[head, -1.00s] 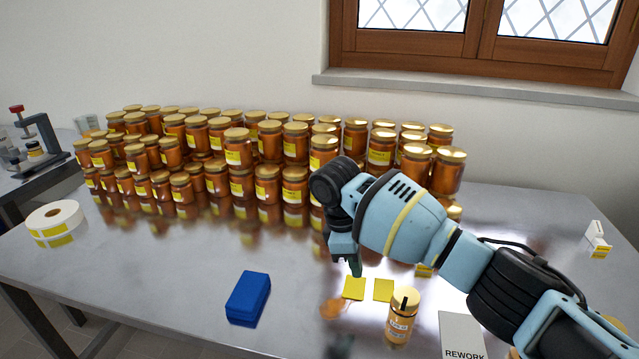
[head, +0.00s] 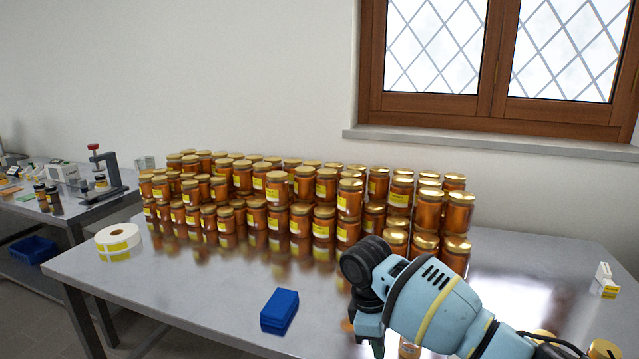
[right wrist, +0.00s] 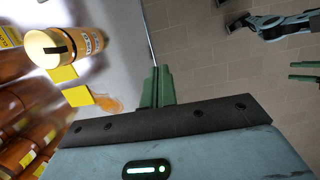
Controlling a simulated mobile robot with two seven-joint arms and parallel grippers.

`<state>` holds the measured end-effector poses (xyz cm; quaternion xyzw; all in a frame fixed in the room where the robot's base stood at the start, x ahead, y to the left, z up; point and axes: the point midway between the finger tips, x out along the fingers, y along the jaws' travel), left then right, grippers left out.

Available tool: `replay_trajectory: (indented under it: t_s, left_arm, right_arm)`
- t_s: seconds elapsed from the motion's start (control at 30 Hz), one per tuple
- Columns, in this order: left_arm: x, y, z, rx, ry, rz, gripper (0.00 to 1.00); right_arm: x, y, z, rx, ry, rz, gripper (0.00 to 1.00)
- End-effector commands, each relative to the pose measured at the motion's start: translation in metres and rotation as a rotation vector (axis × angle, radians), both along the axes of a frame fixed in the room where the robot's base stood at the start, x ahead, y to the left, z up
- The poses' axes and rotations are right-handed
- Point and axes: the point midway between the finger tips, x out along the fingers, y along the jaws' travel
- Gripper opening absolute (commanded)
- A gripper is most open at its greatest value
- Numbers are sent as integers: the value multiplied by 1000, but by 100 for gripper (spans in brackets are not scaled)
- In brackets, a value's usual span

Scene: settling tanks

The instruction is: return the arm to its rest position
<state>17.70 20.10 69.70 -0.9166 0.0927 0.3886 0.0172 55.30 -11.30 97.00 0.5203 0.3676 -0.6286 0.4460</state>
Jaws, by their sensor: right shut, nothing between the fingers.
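My right gripper (head: 375,345) hangs fingers down over the front part of the steel table (head: 200,290), right of the blue block. In the right wrist view its green fingers (right wrist: 157,87) are together, with nothing between them. Below them are the table's edge and the floor. A labelled jar with a gold lid (right wrist: 62,46) stands on the table, apart from the fingers. In the head view my arm mostly hides this jar. Green finger parts (right wrist: 304,70), apparently of my left gripper, show at the right wrist view's right edge, cut off. The head view does not show my left gripper.
Stacked amber jars (head: 300,187) fill the back of the table. Two yellow squares (right wrist: 78,96) and an amber smear (right wrist: 108,103) lie near the single jar. A blue block (head: 279,311) and a label roll (head: 118,237) lie left of my arm.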

Motion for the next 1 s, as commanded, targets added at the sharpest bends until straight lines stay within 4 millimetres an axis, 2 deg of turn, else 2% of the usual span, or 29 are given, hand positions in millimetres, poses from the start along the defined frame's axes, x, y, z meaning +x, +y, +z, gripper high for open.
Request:
replay_trajectory:
  t_s: [0.03,0.27,0.4,0.6,0.8,1.0]
  left_arm:
    - [-1,0,0,0,2,0,36]
    - [3,1,2,2,-7,-2,36]
    - [3,1,3,2,-8,-2,36]
    - [0,1,2,2,-4,-1,36]
    - [2,1,4,2,-7,-2,36]
    - [2,1,5,3,-9,-1,36]
  right_arm:
    - [-5,6,-15,25,-1,-1,0]
    - [-27,35,-78,164,-35,-27,0]
    - [-50,56,-124,284,-64,-73,0]
    - [-89,81,-181,460,-122,-190,0]
    - [-130,89,-223,605,-189,-346,0]
    - [-172,78,-254,707,-275,-523,0]
